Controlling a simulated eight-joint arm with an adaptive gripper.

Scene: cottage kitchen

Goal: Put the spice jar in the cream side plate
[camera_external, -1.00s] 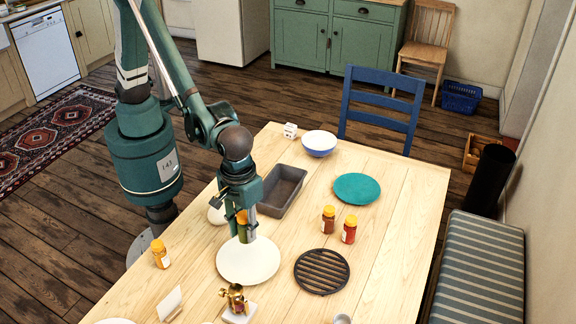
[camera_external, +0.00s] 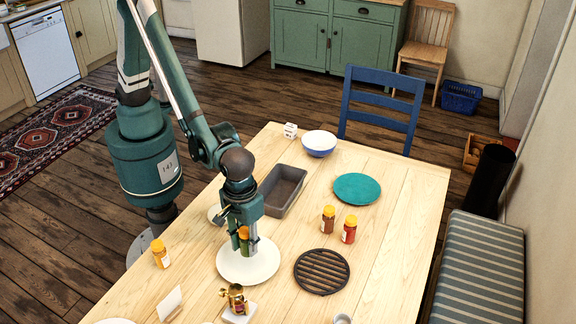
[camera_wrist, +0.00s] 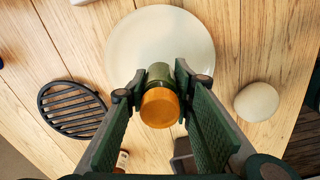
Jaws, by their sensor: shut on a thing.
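The spice jar, green with an orange lid (camera_wrist: 160,108), is upright between the fingers of my gripper (camera_wrist: 162,88) in the wrist view. In the external view the jar (camera_external: 244,236) shows partly behind my gripper (camera_external: 246,240). My gripper is shut on it. The cream side plate (camera_wrist: 150,30) is a round pale plate under the jar. In the external view the plate (camera_external: 248,273) lies on the table below the gripper, with the jar over its back part. I cannot tell whether the jar's base touches the plate.
Around the plate are a black trivet (camera_external: 322,272), a brass object on a white base (camera_external: 236,302), a grey loaf tin (camera_external: 285,190) and a small pale round object (camera_wrist: 256,101). Other orange-lidded jars (camera_external: 328,220) (camera_external: 161,255) stand apart. A teal plate (camera_external: 357,188) lies further back.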

